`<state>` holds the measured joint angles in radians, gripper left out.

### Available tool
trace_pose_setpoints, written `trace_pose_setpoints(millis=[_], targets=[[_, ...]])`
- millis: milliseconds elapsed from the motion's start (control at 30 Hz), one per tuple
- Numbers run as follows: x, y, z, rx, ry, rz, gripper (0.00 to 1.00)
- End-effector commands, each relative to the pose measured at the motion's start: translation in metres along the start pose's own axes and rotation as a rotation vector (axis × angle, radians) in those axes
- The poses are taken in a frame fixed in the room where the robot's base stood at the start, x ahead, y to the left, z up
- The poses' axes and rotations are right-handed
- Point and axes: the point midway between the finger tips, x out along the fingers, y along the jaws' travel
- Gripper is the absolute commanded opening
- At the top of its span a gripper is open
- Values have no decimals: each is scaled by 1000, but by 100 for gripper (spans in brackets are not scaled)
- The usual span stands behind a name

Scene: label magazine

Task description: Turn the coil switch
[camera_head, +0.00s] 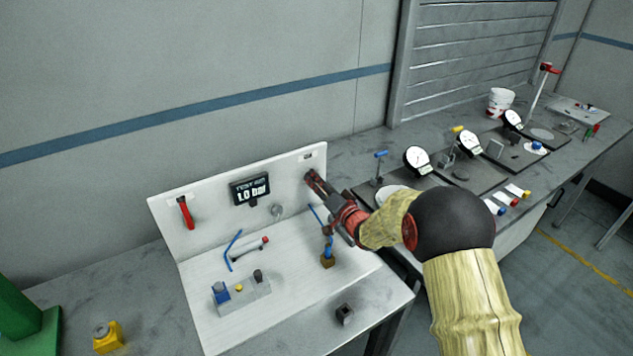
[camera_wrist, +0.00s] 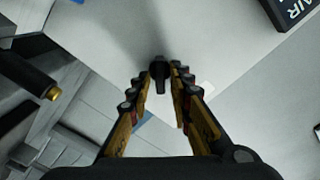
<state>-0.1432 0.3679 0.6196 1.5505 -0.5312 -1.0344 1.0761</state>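A small black knob (camera_wrist: 160,72), which looks like the coil switch, stands out from the white back panel (camera_head: 215,205). In the wrist view it lies between the fingertips of my gripper (camera_wrist: 158,80), with a gap showing on both sides. My gripper is open and points at the panel. In the head view, my gripper (camera_head: 312,178) is at the panel's upper right, just below a small label (camera_head: 308,156), and it hides the knob there. I cannot tell how deep the knob sits between the fingers.
On the white board below are a grey block (camera_head: 243,297) with blue and black parts and a brass fitting (camera_head: 327,260) beneath my arm. Dial gauges (camera_head: 417,158) stand on the bench to the right.

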Motion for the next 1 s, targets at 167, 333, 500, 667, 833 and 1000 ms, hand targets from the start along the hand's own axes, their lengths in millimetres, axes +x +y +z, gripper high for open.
trace_pose_setpoints(millis=[167,333,500,667,833,1000], targets=[[0,0,0,0,0,0,8],[0,0,0,0,0,0,0],[0,0,0,0,0,0,0],[0,0,0,-1,0,1,0],[0,1,0,-21,0,1,0],[0,1,1,-88,0,0,0]])
